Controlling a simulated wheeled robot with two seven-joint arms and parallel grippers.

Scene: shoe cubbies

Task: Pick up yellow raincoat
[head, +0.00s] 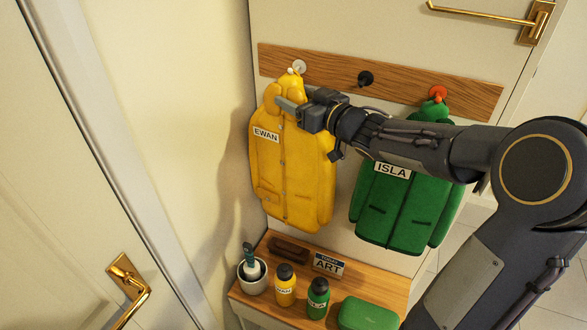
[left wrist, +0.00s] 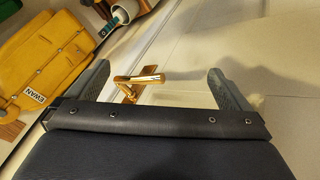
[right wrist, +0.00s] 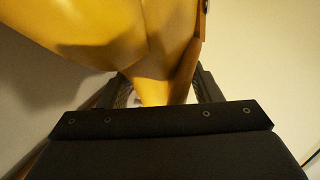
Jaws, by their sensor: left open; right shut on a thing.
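The yellow raincoat (head: 292,170) has a label reading EWAN and hangs by its top loop from a white peg (head: 299,66) on the wooden rail. My right gripper (head: 281,103) is at the coat's upper part, just below the peg, shut on the yellow fabric. In the right wrist view the yellow cloth (right wrist: 165,88) narrows between the two fingers. The raincoat also shows in the left wrist view (left wrist: 45,55) at upper left. My left gripper (left wrist: 160,85) is open and empty, with its fingers wide apart; it is outside the head view.
A green coat (head: 400,205) labelled ISLA hangs from a red peg, partly behind my right arm. A black peg (head: 365,78) is bare. Below, a wooden bench (head: 385,286) holds bottles, a pot, a sign and a green case. A door with a brass handle (head: 130,280) stands left.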

